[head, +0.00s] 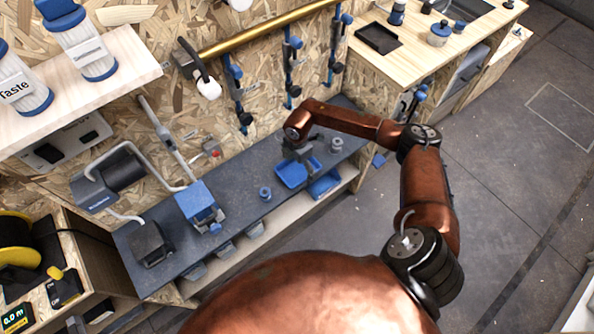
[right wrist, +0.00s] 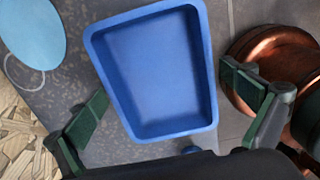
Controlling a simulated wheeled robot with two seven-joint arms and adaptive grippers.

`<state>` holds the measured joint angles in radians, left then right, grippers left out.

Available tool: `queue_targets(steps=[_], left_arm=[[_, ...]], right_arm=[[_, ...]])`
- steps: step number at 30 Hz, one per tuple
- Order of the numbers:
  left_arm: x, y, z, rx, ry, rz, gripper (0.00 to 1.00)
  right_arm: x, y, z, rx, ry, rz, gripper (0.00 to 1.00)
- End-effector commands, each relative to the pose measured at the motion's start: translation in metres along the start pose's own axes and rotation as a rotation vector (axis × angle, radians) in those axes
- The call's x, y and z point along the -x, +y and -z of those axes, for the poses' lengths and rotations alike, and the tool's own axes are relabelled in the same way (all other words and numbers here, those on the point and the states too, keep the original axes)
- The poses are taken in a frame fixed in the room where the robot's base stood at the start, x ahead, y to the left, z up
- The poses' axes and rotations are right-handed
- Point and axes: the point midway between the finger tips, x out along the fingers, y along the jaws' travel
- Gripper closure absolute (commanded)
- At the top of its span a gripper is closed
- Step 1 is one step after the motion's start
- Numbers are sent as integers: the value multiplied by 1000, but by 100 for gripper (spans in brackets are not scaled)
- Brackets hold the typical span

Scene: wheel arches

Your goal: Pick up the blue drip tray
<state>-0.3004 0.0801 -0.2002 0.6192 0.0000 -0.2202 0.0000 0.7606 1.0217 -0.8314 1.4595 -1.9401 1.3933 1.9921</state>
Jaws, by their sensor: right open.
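The blue drip tray (head: 290,174) is a shallow, open rectangular tray on the dark counter in the head view. In the right wrist view the empty blue tray (right wrist: 160,75) fills the middle of the picture. My right gripper (head: 299,152) is over the tray's back part in the head view. In the right wrist view its open fingers (right wrist: 165,105) are spread on either side of the tray, with gaps between them and its walls. The exact height above the tray is hard to tell. My left gripper is not in view.
A second blue bin-like thing (head: 325,184) is at the counter's front edge, right of the tray. A grey cylinder (head: 337,144) stands to the right. The OSB wall (head: 262,75) is behind.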

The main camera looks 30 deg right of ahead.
Motion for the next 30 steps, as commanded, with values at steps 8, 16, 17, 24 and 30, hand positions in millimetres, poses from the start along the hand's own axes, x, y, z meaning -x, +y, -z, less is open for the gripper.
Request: queue_targets(steps=[8,16,17,24,30], left_arm=[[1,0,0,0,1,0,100],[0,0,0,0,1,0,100],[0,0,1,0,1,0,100],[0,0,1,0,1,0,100],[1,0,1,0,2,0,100]], right_arm=[[1,0,0,0,0,-1,13],[1,0,0,0,1,-1,32],[1,0,0,0,1,-1,34],[2,0,0,0,1,-1,48],[2,0,0,0,1,-1,48]])
